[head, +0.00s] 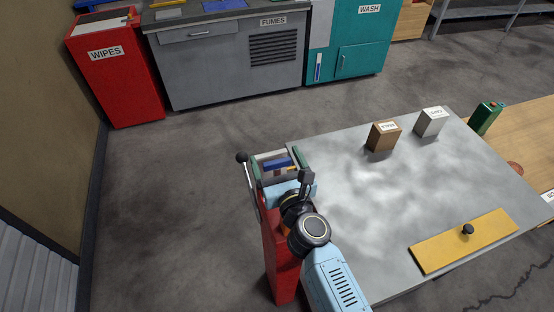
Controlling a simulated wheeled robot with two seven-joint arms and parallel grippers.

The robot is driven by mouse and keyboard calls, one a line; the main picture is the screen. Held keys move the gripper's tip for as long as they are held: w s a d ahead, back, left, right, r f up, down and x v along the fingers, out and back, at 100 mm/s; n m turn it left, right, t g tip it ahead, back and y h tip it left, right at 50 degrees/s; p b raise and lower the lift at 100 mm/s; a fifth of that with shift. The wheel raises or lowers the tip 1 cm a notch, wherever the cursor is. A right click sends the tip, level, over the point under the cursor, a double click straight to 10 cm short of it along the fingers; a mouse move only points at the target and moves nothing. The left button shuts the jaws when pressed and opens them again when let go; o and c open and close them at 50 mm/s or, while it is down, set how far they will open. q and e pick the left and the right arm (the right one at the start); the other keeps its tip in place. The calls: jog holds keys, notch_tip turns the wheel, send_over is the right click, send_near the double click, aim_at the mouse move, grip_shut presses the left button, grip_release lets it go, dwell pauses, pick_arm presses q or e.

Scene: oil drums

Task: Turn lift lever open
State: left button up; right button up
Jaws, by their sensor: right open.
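The lever (249,182) is a thin grey rod with a black ball knob (242,157) on top. It stands nearly upright at the left side of a red post (281,265), beside the grey table. My right arm reaches in from the bottom, and my right gripper (304,180) is over the top of the post, to the right of the lever and apart from the knob. It is open, though its fingers are small and partly hidden by the wrist. The lever's lower end is partly hidden. My left gripper is not in view.
A small green-sided tray (267,154) with blue and dark items sits behind my gripper. The grey table (380,200) holds a brown box (383,136), a white box (430,122) and a yellow plate with a black knob (464,241). The floor left of the post is clear.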

jog(key=c, duration=1)
